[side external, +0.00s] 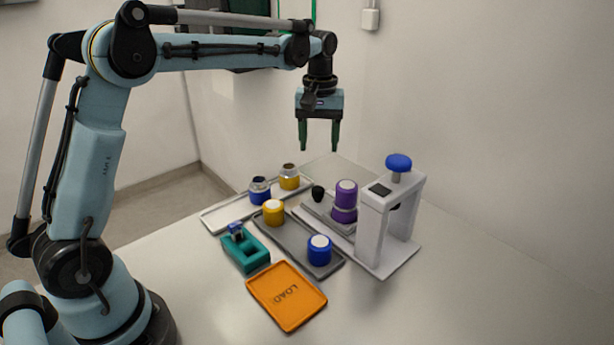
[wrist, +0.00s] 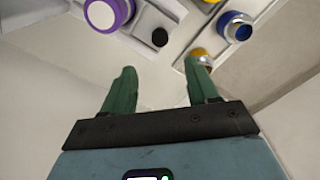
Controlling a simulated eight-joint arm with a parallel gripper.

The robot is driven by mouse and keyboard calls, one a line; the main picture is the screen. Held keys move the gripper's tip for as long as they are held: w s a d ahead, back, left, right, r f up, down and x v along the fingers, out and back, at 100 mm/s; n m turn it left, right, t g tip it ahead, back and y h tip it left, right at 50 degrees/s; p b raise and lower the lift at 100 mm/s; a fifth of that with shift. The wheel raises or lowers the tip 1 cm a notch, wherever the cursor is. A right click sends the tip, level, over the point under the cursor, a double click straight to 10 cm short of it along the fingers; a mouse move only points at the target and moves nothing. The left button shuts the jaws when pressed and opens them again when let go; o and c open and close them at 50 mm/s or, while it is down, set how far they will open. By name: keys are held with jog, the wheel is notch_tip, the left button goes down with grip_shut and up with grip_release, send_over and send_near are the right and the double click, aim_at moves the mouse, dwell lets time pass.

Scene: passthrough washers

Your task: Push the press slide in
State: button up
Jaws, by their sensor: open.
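The white press (side external: 390,215) stands at the right of the table, with a blue knob (side external: 398,162) on top. Its grey slide (side external: 330,218) sticks out to the left of the press frame and bears a stacked purple and white part (side external: 345,200). A black knob (side external: 318,192) is at the slide's far side. In the wrist view the purple part (wrist: 108,12) and the black knob (wrist: 160,37) show at the top. My gripper (side external: 319,150) is open and empty, high above the table behind the slide; its green fingers (wrist: 160,85) are apart and touch nothing.
A white tray (side external: 222,217) holds blue and yellow metal-topped parts. A dark grey tray (side external: 295,247) holds a yellow and a blue part. A teal block (side external: 246,252) and an orange LOAD tray (side external: 287,297) lie nearer the front. The table's front right is clear.

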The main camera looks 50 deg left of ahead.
aim_at(318, 188)
notch_tip(318, 188, down, 12)
jog(key=shift+f, duration=0.1)
dwell(0.5)
grip_shut()
dwell(0.3)
